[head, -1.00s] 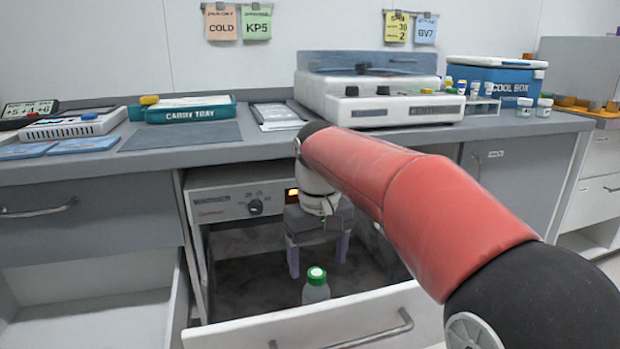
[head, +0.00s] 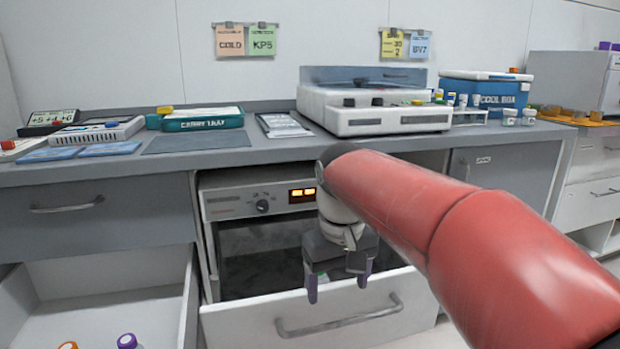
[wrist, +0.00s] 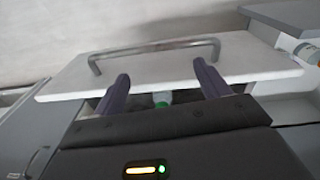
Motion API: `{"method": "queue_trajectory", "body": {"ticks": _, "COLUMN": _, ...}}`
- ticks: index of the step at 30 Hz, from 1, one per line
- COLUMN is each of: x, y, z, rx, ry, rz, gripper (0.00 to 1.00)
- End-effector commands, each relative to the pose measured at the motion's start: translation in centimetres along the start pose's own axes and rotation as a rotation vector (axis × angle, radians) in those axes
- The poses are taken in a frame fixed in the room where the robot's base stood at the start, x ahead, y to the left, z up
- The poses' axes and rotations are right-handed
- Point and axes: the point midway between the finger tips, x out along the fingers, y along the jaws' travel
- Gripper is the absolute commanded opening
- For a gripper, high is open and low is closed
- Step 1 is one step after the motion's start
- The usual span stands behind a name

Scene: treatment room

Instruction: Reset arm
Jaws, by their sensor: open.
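In the head view the bottle is mostly hidden behind the drawer front (head: 240,325).
The drawer handle (head: 338,318) juts out below my gripper. Another open drawer (head: 105,275) at left holds capped bottles, including a purple-capped one (head: 127,341). The counter above carries a carry tray (head: 203,123), a white centrifuge-like device (head: 350,115) and a cool box (head: 490,92).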

Motion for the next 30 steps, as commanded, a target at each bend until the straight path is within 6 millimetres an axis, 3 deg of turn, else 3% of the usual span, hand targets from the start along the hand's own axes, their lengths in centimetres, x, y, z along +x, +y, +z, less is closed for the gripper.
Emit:
{"method": "queue_trajectory", "body": {"ticks": 5, "x": -0.6, "y": 1.1, "z": 3.5, "rx": 0.058, "ry": 0.064, "rz": 0.023, "gripper": 0.75}}
{"method": "queue_trajectory", "body": {"ticks": 10, "x": -0.4, "y": 2.3, "z": 8.3, "rx": 0.141, "ry": 0.151, "rz": 0.047, "gripper": 0.75}}
{"method": "queue_trajectory", "body": {"ticks": 15, "x": 1.3, "y": 3.4, "z": 14.6, "rx": 0.253, "ry": 0.276, "rz": 0.068, "gripper": 0.75}}
{"method": "queue_trajectory", "body": {"ticks": 18, "x": 2.7, "y": 3.7, "z": 17.4, "rx": 0.304, "ry": 0.335, "rz": 0.072, "gripper": 0.75}}
{"method": "queue_trajectory", "body": {"ticks": 23, "x": 4.3, "y": 3.7, "z": 19.7, "rx": 0.350, "ry": 0.389, "rz": 0.072, "gripper": 0.75}}
{"method": "queue_trajectory", "body": {"ticks": 30, "x": 4.8, "y": 3.7, "z": 20.1, "rx": 0.360, "ry": 0.400, "rz": 0.072, "gripper": 0.75}}
